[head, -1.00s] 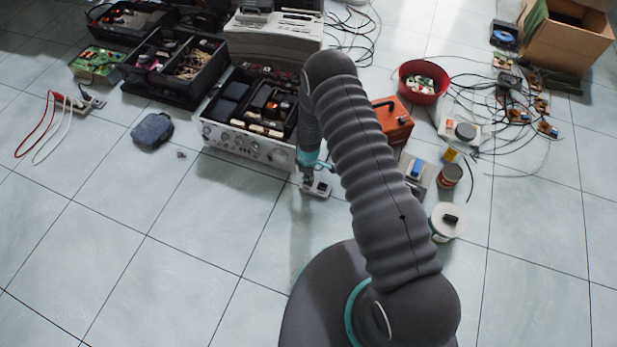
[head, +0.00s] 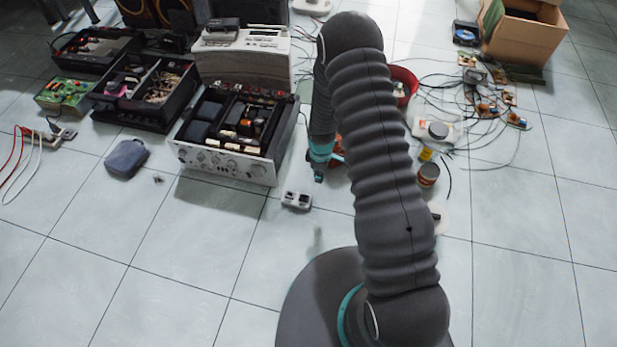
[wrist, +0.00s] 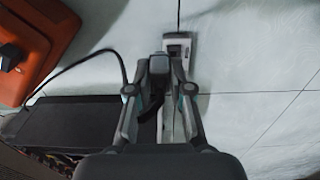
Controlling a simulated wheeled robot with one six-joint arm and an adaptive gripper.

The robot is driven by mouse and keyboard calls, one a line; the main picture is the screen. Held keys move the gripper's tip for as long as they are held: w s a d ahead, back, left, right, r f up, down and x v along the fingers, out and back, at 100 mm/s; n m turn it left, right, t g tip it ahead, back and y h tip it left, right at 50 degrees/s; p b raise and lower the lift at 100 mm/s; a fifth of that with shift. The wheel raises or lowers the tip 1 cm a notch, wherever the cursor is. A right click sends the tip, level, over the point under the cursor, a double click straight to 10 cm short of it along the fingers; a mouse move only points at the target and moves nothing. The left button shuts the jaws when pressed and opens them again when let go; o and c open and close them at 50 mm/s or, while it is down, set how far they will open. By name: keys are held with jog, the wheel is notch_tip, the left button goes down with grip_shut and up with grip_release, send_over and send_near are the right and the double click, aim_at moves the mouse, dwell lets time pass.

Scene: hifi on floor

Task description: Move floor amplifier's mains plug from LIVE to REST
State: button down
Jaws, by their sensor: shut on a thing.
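My gripper (wrist: 158,78) is shut on a grey plug (wrist: 157,66) in the wrist view. In the head view my gripper (head: 319,176) hangs above the floor, up and right of a small white socket block (head: 296,201), apart from it. The block has two dark sockets, both bare in the head view. A pale block with a dark socket (wrist: 178,46) also shows in the wrist view, below and beyond the plug. A dark cable (wrist: 92,58) arcs left of my gripper. The silver-fronted amplifier (head: 222,164) stands open to the left. Any LIVE or REST marking is unreadable.
An orange case (wrist: 38,38) lies at the upper left of the wrist view. A red bowl (head: 404,84), loose cables and a brown can (head: 428,174) are right of my arm. A dark pouch (head: 126,158) lies left of the amplifier. The front floor is clear.

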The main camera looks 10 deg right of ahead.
jog(key=shift+s+a+f+b, duration=0.1)
jog(key=shift+a+f+b, duration=0.1)
jog(key=shift+a+f, duration=1)
jog(key=shift+s+a+f+b, duration=0.15)
jog(key=shift+a+f, duration=0.5)
jog(key=shift+f, duration=1)
jog(key=shift+s+a+f+b, duration=0.1)
jog(key=shift+a+f+b, duration=0.1)
jog(key=shift+a+f, duration=1)
jog(key=shift+d+f, duration=0.2)
jog(key=shift+d, duration=0.05)
jog(key=shift+f+b, duration=1)
jog(key=shift+b, duration=0.15)
jog(key=c, duration=1)
grip_release()
jog(key=shift+r, duration=0.1)
